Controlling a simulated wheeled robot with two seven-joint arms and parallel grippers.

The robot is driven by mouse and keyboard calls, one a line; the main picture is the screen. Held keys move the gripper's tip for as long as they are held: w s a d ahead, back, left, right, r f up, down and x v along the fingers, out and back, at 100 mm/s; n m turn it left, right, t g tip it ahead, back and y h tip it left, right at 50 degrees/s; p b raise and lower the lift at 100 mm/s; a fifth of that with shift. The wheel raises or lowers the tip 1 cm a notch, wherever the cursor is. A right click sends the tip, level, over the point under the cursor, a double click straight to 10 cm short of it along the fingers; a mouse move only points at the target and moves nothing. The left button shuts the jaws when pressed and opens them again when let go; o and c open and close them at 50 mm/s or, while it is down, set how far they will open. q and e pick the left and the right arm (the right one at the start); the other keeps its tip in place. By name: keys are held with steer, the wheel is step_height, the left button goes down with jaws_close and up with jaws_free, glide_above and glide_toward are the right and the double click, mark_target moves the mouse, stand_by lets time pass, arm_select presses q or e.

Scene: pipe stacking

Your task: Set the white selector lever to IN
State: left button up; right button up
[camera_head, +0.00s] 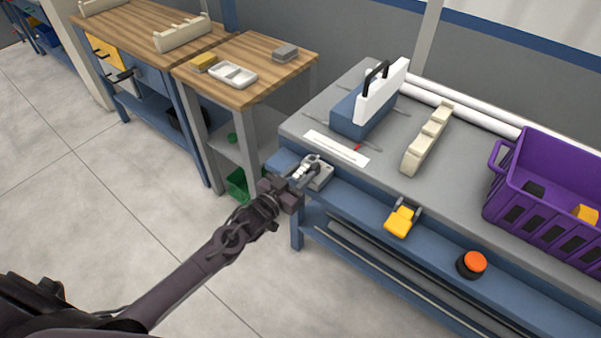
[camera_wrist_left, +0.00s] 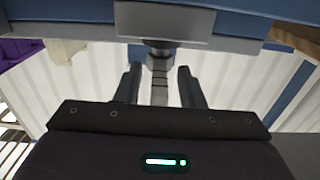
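The selector is a small grey box (camera_head: 321,176) on the blue front edge of the grey workbench. A pale lever shows at its left side, between the box and my gripper. My left gripper (camera_head: 298,177) is right at the lever. In the left wrist view the lever (camera_wrist_left: 160,82) hangs from a dark collar under the grey housing (camera_wrist_left: 165,22). It lies between the two fingers of my left gripper (camera_wrist_left: 159,85), with a gap on each side, so the gripper is open around it. Any IN marking cannot be read. My right gripper is not in view.
A yellow switch part (camera_head: 400,220) and an orange button (camera_head: 474,262) sit along the bench front. A blue block with a white panel (camera_head: 384,92), a cream notched rack (camera_head: 428,138) and a purple crate (camera_head: 501,205) stand on the bench. A wooden table (camera_head: 262,55) stands behind left.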

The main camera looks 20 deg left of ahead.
arm_select(q)
steer(key=shift+w, duration=0.15)
steer(key=shift+c, duration=0.5)
jaws_close()
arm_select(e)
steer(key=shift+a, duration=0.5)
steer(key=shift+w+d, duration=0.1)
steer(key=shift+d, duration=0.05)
arm_select(q)
steer(key=shift+a, duration=0.1)
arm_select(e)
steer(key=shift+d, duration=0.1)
